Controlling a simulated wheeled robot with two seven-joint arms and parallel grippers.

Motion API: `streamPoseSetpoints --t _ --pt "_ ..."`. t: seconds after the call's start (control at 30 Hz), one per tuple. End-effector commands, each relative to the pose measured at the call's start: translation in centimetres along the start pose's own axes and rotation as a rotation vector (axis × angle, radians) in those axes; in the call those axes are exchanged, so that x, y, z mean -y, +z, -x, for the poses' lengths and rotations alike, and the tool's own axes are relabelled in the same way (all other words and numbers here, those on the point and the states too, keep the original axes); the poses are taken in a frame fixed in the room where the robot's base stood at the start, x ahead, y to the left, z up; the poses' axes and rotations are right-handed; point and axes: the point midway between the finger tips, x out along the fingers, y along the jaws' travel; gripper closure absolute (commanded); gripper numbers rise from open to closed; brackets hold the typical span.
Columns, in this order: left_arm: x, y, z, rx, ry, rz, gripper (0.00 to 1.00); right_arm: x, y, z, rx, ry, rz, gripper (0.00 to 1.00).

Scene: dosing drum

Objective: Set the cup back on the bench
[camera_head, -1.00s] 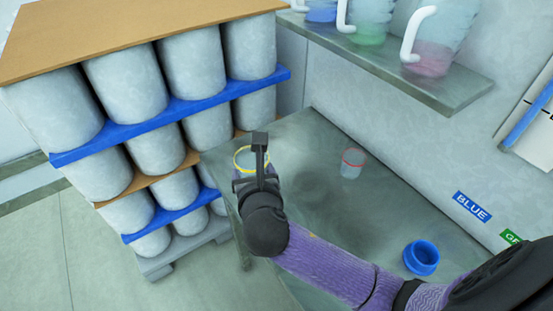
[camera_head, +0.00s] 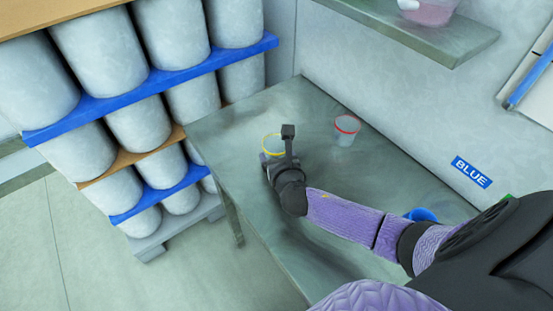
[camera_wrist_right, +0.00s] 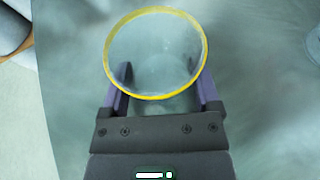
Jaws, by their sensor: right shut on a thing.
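A clear cup with a yellow rim (camera_head: 274,141) is at the far left end of the grey bench (camera_head: 330,255). My right gripper (camera_head: 276,157) is shut on it, and the gripper and wrist hide most of its body in the head view. In the right wrist view the yellow-rimmed cup (camera_wrist_right: 155,55) sits between the two purple fingers (camera_wrist_right: 160,85), with its open mouth facing the camera. The bench surface lies behind it; I cannot tell whether the cup's base touches it. My left gripper is not in view.
A clear cup with a red rim (camera_head: 345,130) stands on the bench to the right of my gripper. A blue ring-like item (camera_head: 421,214) is partly hidden behind my right arm. Stacked drums (camera_head: 140,120) stand left of the bench, and a shelf (camera_head: 420,30) hangs above.

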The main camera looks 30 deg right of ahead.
Motion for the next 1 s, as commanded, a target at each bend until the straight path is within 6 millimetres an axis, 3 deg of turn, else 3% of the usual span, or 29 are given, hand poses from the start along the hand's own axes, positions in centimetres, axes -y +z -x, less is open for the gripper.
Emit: streamPoseSetpoints --t 0.2,0.23,0.3,0.57,0.67,1.0 --pt "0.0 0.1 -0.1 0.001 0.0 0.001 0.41 0.0 -0.1 -0.1 0.0 0.0 0.001 0.8" --pt "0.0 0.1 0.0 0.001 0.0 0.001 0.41 0.0 -0.1 0.0 0.0 0.0 0.001 0.16" --pt "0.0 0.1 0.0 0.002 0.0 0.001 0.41 0.0 -0.1 0.0 0.001 0.0 0.001 0.01" --pt "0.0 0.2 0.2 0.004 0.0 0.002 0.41 0.0 0.2 0.1 0.001 0.001 0.001 0.0" --pt "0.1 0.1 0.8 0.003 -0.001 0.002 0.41 -0.1 0.4 1.1 0.0 0.003 0.001 0.0" --pt "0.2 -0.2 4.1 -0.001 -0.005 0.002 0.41 0.0 0.6 9.5 0.0 0.002 0.001 0.0"
